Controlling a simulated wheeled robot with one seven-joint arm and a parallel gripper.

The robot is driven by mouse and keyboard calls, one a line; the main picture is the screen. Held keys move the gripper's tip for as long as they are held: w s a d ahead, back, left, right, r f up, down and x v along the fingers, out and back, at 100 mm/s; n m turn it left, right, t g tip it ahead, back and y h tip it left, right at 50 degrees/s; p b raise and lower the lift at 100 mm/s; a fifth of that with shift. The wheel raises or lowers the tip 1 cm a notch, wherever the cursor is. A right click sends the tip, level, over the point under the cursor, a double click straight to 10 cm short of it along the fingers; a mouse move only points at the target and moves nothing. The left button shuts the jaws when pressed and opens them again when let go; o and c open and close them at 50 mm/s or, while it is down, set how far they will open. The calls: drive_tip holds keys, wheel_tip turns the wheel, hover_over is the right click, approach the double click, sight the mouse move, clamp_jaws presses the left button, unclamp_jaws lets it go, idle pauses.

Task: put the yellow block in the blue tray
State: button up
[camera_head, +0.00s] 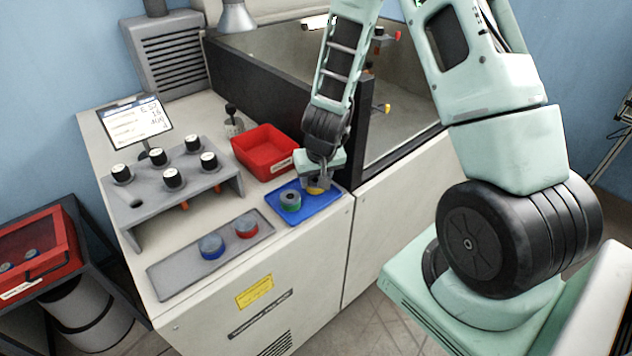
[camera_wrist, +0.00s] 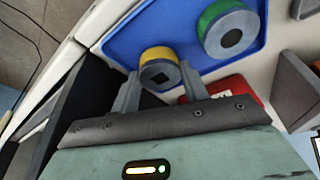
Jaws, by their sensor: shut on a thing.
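The yellow block (camera_wrist: 158,57) is a short round piece with a grey top and a dark square hole. It sits between the fingers of my gripper (camera_wrist: 160,88) in the wrist view, and my gripper is shut on it. In the head view my gripper (camera_head: 317,182) points down over the right part of the blue tray (camera_head: 322,207), with the yellow block (camera_head: 314,190) partly hidden under it. The blue tray also shows in the wrist view (camera_wrist: 125,43). I cannot tell whether the block touches the tray floor.
A green round block (camera_head: 290,201) stands in the blue tray, left of my gripper. A grey tray (camera_head: 180,276) holds a blue block (camera_head: 212,246) and a red block (camera_head: 246,226). A red bin (camera_head: 265,150) and a dark-framed glass enclosure (camera_head: 362,150) stand close behind.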

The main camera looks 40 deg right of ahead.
drive_tip(key=shift+f, duration=0.15)
drive_tip(key=o, duration=1.3)
drive_tip(key=shift+f, duration=0.1)
